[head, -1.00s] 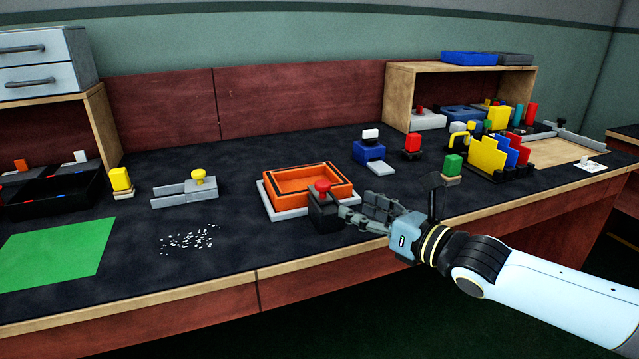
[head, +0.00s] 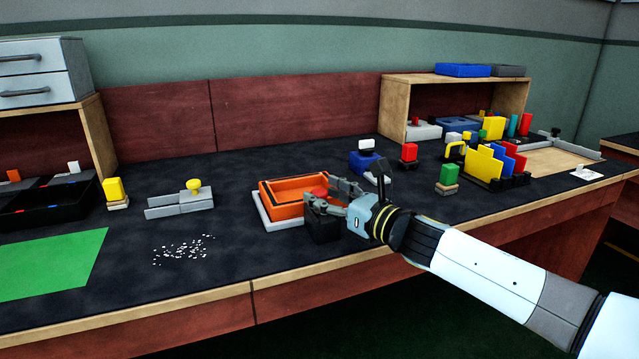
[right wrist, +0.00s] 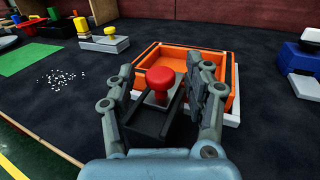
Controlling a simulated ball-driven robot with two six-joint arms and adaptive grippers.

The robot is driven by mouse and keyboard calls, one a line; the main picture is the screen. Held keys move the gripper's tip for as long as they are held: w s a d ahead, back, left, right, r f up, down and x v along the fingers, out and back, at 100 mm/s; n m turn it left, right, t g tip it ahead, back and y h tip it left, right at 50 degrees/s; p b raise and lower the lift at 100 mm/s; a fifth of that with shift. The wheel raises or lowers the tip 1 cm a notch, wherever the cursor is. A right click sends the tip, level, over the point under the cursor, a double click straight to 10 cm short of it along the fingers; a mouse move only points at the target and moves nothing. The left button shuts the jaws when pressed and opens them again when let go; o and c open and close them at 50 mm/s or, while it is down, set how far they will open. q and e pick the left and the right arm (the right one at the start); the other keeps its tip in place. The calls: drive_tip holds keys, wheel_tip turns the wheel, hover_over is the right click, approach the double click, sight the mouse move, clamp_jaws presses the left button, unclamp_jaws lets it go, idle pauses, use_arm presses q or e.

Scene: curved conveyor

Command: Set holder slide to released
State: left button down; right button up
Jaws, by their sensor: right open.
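A red knob (head: 319,191) stands on a black block (head: 322,229) at the near right corner of an orange tray (head: 277,204) on a pale base plate. My right gripper (head: 325,187) is open at the knob. In the right wrist view its fingers (right wrist: 167,75) are on either side of the knob, with gaps visible. Whether a finger touches the block is unclear. My left gripper is not in view.
A grey fixture with a yellow knob (head: 194,186) and white scraps (head: 183,250) lie left of the tray. A blue block with a white top (head: 364,163), a red piece (head: 409,152) and a green piece (head: 449,174) stand to the right. The table's front edge is close.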

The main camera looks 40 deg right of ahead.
drive_tip(key=shift+w+a+f, duration=0.1)
drive_tip(key=shift+w+a, duration=0.05)
drive_tip(key=shift+w, duration=0.85)
